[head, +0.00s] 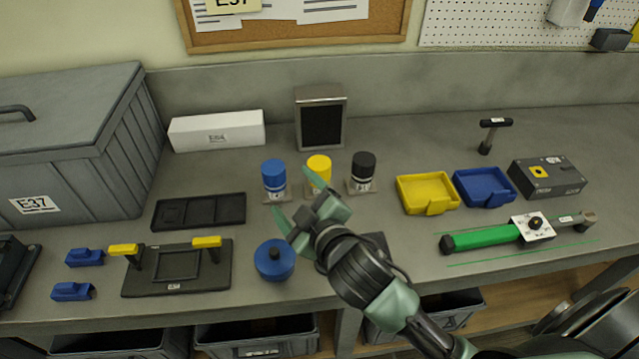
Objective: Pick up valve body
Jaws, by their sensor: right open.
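No part is plainly labelled as the valve body, and I cannot tell for certain which one it is. A dark flat part (376,243) is mostly hidden behind my right wrist. My left gripper is out of view.
A black fixture with yellow clamps (177,283) and a dark tray (200,211) lie left. A grey E37 crate (75,150) fills the far left.

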